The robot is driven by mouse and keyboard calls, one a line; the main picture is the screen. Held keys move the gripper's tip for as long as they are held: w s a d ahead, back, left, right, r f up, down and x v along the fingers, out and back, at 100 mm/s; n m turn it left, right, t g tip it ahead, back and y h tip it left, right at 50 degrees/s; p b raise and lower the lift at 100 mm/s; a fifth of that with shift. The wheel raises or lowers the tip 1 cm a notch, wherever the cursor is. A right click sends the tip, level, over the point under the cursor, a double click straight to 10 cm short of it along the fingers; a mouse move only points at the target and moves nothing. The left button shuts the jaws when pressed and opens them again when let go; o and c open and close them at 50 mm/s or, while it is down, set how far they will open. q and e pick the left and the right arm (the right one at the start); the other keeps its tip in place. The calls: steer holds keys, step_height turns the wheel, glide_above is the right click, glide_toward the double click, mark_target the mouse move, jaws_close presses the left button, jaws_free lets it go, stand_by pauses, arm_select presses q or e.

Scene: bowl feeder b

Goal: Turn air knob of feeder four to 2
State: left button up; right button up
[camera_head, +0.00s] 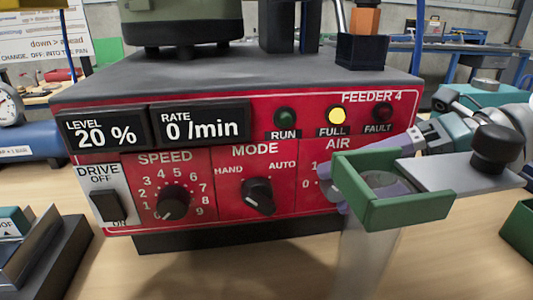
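The red front panel of feeder 4 (225,149) faces me. Its AIR section (313,166) is at the panel's right, with the marks 0 and 1 showing at its left edge. The air knob itself is hidden behind my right gripper and a green tray, so its setting cannot be read. My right gripper (334,187) reaches in from the right, with its lavender fingers at the AIR section. The green tray covers most of the fingers, so I cannot tell if they are open, shut or touching the knob. My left gripper is not in view.
The green tray (393,212) on a grey plate stands in front of the panel's right end. The mode knob (258,196) and speed knob (173,202) are to the left, the drive switch (107,206) further left. The FULL lamp (334,116) glows yellow.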

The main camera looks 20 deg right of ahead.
jaws_close()
stand_by(0.3)
steer(key=m+t+y+b, duration=0.1)
steer(key=y+b, duration=0.1)
steer(key=b, duration=0.2)
steer(key=f+t+y+b, duration=0.1)
steer(key=y+b, duration=0.2)
steer(key=b, duration=0.1)
steer(key=m+t+y+b, duration=0.1)
steer(key=t+y+b, duration=0.1)
steer(key=b, duration=0.3)
steer(key=shift+f+m+y, duration=0.2)
steer(key=shift+m+y, duration=0.1)
stand_by(0.4)
jaws_free()
